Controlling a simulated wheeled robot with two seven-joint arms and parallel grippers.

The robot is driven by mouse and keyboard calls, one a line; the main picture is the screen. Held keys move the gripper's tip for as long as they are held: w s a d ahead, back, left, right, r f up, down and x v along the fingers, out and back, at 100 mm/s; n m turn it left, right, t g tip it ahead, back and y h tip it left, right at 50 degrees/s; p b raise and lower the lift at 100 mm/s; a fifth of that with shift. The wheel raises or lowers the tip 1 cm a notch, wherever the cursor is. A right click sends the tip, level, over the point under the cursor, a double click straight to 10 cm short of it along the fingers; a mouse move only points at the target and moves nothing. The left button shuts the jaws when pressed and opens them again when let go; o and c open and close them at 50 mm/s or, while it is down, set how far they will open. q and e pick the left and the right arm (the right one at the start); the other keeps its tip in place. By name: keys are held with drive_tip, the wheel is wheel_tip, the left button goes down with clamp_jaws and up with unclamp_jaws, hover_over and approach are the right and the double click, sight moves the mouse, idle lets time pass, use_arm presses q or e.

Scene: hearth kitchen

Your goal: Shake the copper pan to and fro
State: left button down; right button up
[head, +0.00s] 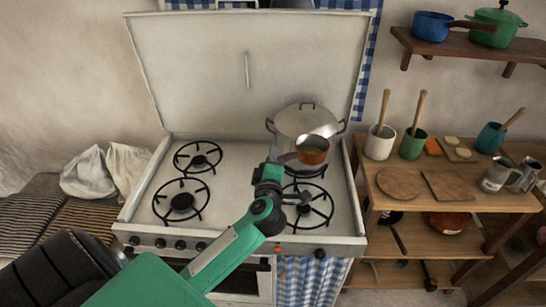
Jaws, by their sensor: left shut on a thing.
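The copper pan (313,152) is small and round with a short brown handle (288,157) pointing left. It shows in the head view over the right side of the white stove (240,180), in front of a large silver pot (305,121). My left gripper (274,170) is at the pan's handle and shut on it; the fingertips are partly hidden by the wrist. The pan looks roughly level; whether it touches the burner grate below is hard to tell. My right gripper is not in view.
Two black grates (183,202) on the stove's left side are empty. The raised white lid (245,65) stands behind. A wooden shelf table (450,192) with mugs, boards and pitchers stands to the right. A wall shelf (460,44) holds a blue pan and green pot.

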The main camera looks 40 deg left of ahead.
use_arm(q)
drive_tip(key=shift+s+r, duration=0.1)
drive_tip(key=shift+s, duration=0.25)
drive_tip(key=shift+s+r, duration=0.2)
drive_tip(key=shift+r, duration=0.05)
drive_tip(key=shift+w, duration=0.1)
